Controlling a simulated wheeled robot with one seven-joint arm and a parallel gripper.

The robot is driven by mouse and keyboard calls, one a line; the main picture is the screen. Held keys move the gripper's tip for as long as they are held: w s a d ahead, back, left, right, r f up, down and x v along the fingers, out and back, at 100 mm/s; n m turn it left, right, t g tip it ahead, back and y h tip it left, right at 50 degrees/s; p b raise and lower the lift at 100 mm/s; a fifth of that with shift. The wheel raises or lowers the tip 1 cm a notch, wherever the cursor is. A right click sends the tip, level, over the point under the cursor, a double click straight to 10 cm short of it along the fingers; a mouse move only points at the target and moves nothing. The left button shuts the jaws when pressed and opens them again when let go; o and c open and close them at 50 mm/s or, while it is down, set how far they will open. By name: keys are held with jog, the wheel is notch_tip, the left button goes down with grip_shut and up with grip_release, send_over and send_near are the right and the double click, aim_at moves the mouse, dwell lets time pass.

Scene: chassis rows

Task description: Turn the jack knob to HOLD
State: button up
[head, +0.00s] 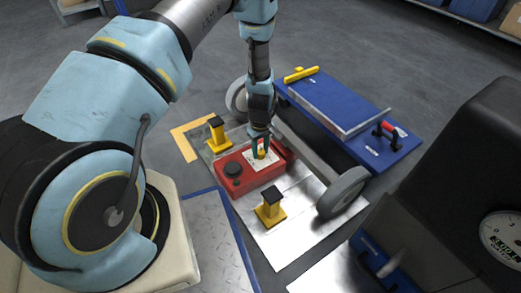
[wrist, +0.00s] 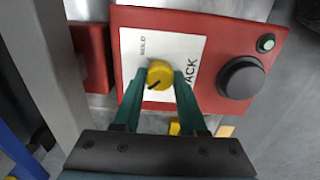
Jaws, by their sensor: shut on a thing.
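The jack box (head: 242,184) is a red box on the metal plate in the head view, and it fills much of the wrist view (wrist: 230,38). Its white label panel (wrist: 132,42) reads JACK, with HOLD printed at one edge. The yellow jack knob (wrist: 161,71) stands on that panel and has a short dark mark pointing to the lower left, not toward the HOLD print at upper left. My gripper (wrist: 160,78) is shut on the knob, one green finger on each side. In the head view my gripper (head: 262,147) reaches down onto the box.
A large black button (wrist: 242,78) and a small green button (wrist: 266,43) sit on the box. Yellow stands with black tops (head: 270,207) (head: 217,134) flank it. A wheel (head: 343,191) and a blue panel (head: 375,150) with a red handle (head: 385,128) lie to the right.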

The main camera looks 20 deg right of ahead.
grip_shut()
jog(key=shift+r+m+p, duration=0.1)
jog(key=shift+m+p, duration=0.25)
jog(key=shift+m, duration=0.05)
jog(key=shift+r+m+p, duration=0.1)
jog(key=shift+m+p, duration=0.75)
jog(key=shift+m, duration=0.05)
jog(key=m+p, duration=0.2)
jog(key=m, duration=0.2)
jog(key=shift+m+p, duration=0.3)
jog(key=m+p, duration=0.2)
jog(key=m, duration=0.3)
jog(key=m+p, duration=0.1)
jog(key=m, duration=0.4)
jog(key=shift+f+m+p, duration=0.2)
jog(key=shift+m+p, duration=0.1)
jog(key=shift+p, duration=0.05)
